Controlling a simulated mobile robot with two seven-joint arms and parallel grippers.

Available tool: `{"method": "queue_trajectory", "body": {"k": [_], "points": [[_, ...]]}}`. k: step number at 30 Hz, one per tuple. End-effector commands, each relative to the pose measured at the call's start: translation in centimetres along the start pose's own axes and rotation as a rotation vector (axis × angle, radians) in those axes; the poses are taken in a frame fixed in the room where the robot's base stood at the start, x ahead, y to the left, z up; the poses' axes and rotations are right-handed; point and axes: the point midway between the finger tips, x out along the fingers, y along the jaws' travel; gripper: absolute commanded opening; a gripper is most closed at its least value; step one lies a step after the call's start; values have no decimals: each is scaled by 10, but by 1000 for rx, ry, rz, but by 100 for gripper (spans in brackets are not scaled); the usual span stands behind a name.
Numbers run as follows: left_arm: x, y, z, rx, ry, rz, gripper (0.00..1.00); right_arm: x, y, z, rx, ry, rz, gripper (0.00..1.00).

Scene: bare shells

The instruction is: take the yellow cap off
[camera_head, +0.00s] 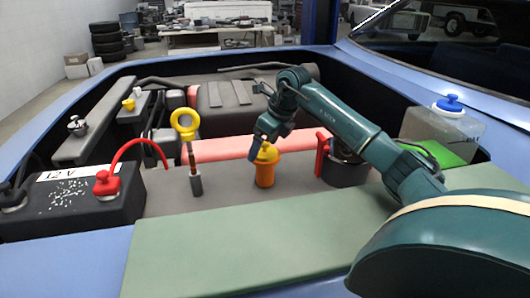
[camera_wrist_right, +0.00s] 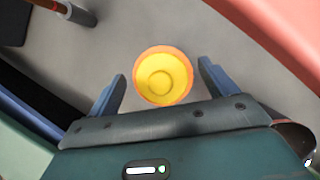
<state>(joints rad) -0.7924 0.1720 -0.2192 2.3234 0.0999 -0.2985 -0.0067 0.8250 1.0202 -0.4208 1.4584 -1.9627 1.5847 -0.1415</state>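The yellow cap (camera_head: 266,153) sits on top of an orange container (camera_head: 265,174) in the middle of the engine bay. In the right wrist view the yellow cap (camera_wrist_right: 161,80) shows from above as a round disc with the orange rim around it. My right gripper (camera_head: 262,139) is just above the cap. In the wrist view its fingers (camera_wrist_right: 160,85) are spread wide, one on each side of the cap, with gaps and nothing held. My left gripper is not in view.
A yellow-ringed dipstick (camera_head: 185,125) stands left of the container, and a black battery (camera_head: 70,203) with a red clamp lies further left. A dark pot with a red handle (camera_head: 345,168) is close on the right. A blue-capped tank (camera_head: 440,125) stands far right.

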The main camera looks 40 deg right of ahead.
Motion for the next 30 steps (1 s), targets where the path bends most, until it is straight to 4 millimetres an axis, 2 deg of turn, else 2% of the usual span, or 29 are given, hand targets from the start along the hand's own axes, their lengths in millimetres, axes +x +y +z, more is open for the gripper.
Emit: {"method": "queue_trajectory", "body": {"k": [2,17,25,30], "points": [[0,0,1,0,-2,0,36,0,0,0,0,0,0,79],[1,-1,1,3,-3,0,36,-1,0,0,0,0,0,38],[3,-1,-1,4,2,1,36,-3,0,1,0,-1,-1,37],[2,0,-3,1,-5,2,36,-26,-1,11,0,-5,-3,37]]}}
